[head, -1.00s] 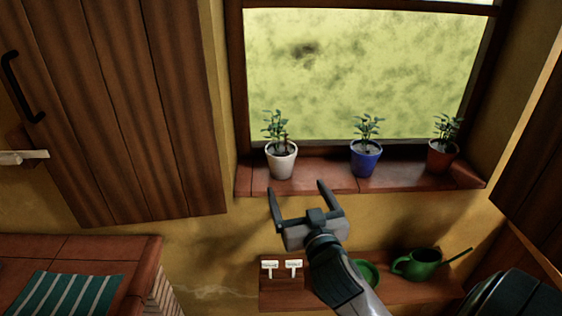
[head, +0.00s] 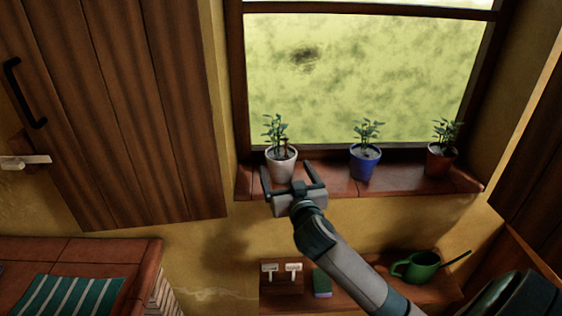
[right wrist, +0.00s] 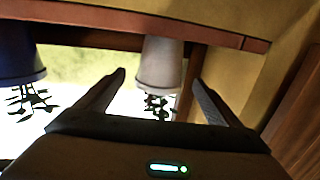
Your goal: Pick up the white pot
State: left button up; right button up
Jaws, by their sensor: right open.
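The white pot (head: 282,166) with a green plant stands upright at the left end of the brick window sill. My right gripper (head: 289,172) is open at the sill, with its fingers pointing toward the white pot, one on each side of its lower part in the head view. In the right wrist view, which is upside down, the white pot (right wrist: 159,66) appears between and beyond the two open fingers (right wrist: 160,80). I cannot tell whether a finger touches it. My left gripper is not in view.
A blue pot (head: 364,164) and a red-brown pot (head: 440,160) stand farther right on the sill (head: 335,181). A lower shelf holds a green watering can (head: 417,267), a sponge (head: 321,283) and small white labels (head: 293,267). A wooden cabinet door (head: 120,110) is at left.

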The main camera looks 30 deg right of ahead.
aim_at(281, 160)
jog(key=shift+w+d, duration=0.2)
jog(key=shift+w, duration=0.3)
jog(key=shift+w+d+r+p, duration=0.1)
jog(key=shift+w+d+p, duration=0.1)
jog(key=shift+w+p, duration=0.3)
jog(key=p+x, duration=0.1)
jog(key=x, duration=0.2)
jog(key=shift+w+d+p, duration=0.15)
jog(key=shift+w+p, duration=0.1)
jog(key=shift+p, duration=0.15)
jog(key=shift+w+f, duration=0.25)
jog(key=shift+f, duration=0.05)
jog(key=shift+r, duration=0.1)
jog(key=c, duration=1.7)
